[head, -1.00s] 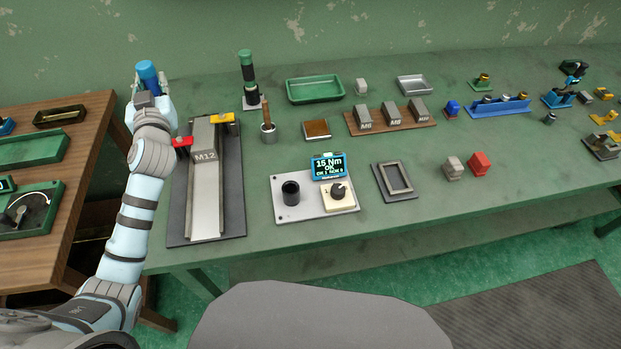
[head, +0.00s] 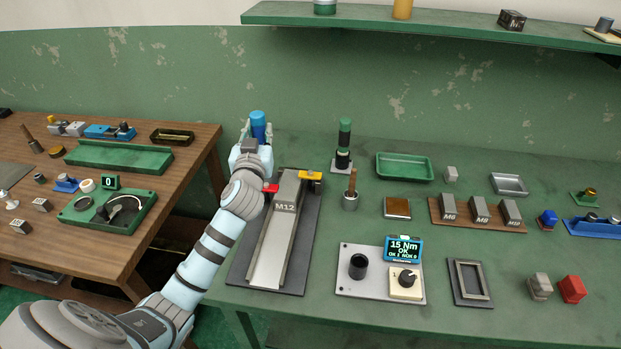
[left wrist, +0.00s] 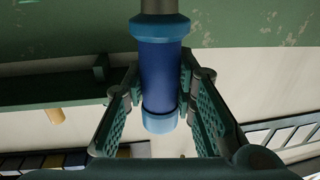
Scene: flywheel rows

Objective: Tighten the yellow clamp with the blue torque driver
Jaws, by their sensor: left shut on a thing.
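The blue torque driver (left wrist: 160,68) is between the fingers of my left gripper (left wrist: 160,88), which is shut on it. In the head view the driver's blue end (head: 258,126) stands up beyond my left gripper (head: 254,142), above the far left part of the green bench. The yellow clamp (head: 311,176) sits at the upper right of the grey M12 fixture (head: 268,258), to the right of the gripper. A red clamp (head: 271,187) sits at the fixture's upper left, partly behind my left arm. The driver's tip is hidden. My right gripper is not in view.
A control plate (head: 343,284) with a screen (head: 404,249) reading "15 Nm OK" stands right of the fixture. A green-and-black driver (head: 344,145) stands upright in a base behind it. A green tray (head: 404,167) lies further right. A wooden table (head: 185,187) adjoins at left.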

